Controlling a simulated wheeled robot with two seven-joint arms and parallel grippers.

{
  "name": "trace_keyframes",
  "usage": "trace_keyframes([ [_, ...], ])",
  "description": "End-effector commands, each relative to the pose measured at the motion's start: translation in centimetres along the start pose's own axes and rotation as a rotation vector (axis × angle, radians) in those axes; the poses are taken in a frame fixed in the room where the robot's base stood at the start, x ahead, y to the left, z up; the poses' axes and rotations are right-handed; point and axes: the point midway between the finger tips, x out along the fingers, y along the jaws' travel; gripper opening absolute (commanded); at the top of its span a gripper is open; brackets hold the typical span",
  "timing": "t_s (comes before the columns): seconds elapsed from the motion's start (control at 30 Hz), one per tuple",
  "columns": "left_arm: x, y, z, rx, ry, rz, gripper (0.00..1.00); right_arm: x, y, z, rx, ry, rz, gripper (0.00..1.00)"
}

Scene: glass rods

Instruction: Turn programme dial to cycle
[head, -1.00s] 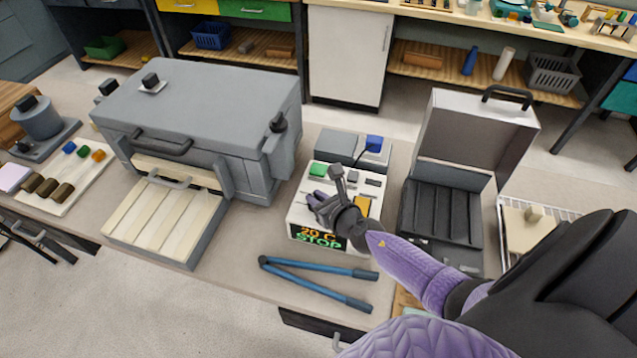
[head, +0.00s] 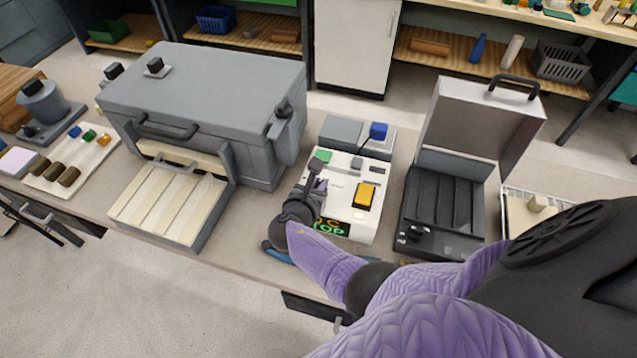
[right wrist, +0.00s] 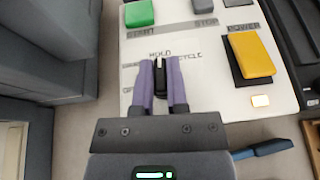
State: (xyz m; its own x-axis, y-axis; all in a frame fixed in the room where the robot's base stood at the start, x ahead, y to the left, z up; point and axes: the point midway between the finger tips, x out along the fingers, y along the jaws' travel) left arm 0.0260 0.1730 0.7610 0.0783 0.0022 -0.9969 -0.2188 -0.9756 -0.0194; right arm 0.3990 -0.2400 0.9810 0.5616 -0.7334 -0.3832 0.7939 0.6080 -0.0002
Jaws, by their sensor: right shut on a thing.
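In the head view, my right gripper (head: 320,187) covers the dial's place at the box's left side. My left gripper is not in view.
A yellow power switch (head: 365,196) and green start button (head: 324,156) sit on the box near the dial. A grey furnace-like unit (head: 215,95) stands left, an open black-lined case (head: 447,195) right. Blue handles (right wrist: 262,148) lie in front.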

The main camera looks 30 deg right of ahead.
Motion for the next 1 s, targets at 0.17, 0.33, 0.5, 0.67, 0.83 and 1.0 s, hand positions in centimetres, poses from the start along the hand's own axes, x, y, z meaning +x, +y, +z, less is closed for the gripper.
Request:
trace_keyframes([
  [0.17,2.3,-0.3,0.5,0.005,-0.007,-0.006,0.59,0.3,0.3,-0.3,0.067,-0.003,-0.150,0.00],
  [0.33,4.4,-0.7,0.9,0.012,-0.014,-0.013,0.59,0.3,0.4,-0.3,0.127,-0.004,-0.295,0.00],
  [0.5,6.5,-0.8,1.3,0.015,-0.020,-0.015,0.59,0.4,0.5,-0.3,0.182,-0.004,-0.428,0.00],
  [0.67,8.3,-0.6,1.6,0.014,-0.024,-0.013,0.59,0.4,0.6,-0.2,0.224,-0.005,-0.529,0.00],
  [0.83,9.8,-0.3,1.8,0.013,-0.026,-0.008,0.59,0.4,0.6,-0.1,0.256,-0.004,-0.611,0.00],
  [1.0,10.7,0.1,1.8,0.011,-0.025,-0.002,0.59,0.3,0.6,0.1,0.277,-0.005,-0.661,0.00],
])
